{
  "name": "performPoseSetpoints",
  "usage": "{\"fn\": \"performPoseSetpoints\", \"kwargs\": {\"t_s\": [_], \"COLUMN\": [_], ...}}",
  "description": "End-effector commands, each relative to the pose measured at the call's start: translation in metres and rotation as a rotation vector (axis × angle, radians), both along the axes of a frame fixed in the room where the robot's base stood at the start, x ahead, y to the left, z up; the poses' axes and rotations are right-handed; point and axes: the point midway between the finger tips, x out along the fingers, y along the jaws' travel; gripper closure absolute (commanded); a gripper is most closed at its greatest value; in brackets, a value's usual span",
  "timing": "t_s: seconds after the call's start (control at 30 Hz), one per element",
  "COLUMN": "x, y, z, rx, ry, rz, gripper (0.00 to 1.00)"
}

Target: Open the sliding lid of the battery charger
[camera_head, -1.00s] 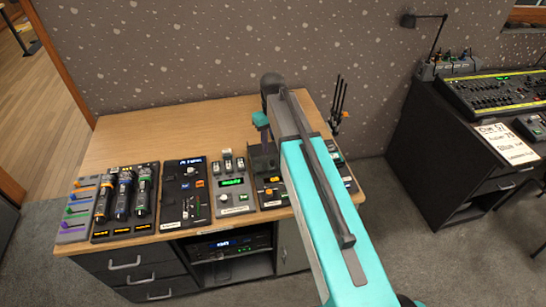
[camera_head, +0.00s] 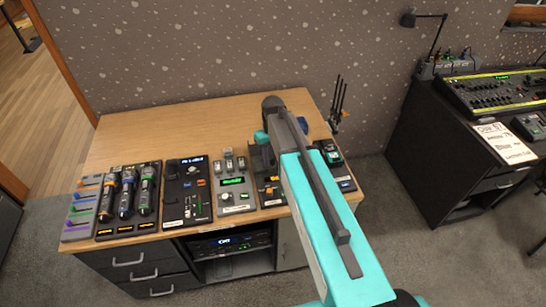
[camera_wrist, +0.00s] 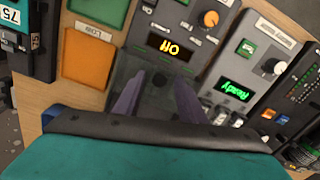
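The battery charger (camera_head: 271,196) is a grey unit on the wooden desk, partly hidden by my arm in the head view. In the wrist view the charger (camera_wrist: 183,17) shows an orange-lit display, an orange knob and a green button, with lettering upside down. A dark, smoky see-through lid (camera_wrist: 147,68) lies over the part behind the display. My gripper (camera_wrist: 159,80) is open, its two grey-purple fingers apart over the lid. I cannot tell whether they touch it. The fingertips are hidden behind my arm in the head view.
A grey panel with a green display (camera_head: 234,184) stands close to the charger's left. The desk's back left (camera_head: 160,125) is clear.

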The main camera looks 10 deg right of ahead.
Motion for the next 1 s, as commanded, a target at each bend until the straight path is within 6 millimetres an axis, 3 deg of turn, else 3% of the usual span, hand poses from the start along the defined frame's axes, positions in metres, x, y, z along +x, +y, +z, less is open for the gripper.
{"fn": "performPoseSetpoints", "kwargs": {"t_s": [0.27,0.5,0.77,1.0], "x": [0.000,0.000,0.002,0.018], "y": [-0.001,-0.001,-0.001,-0.001], "z": [-0.001,-0.001,-0.001,-0.002], "rx": [0.000,0.000,-0.001,-0.001], "ry": [0.000,0.000,0.000,0.000], "rz": [-0.002,-0.001,-0.001,-0.001], "gripper": [0.63,1.00,1.00,1.00]}}
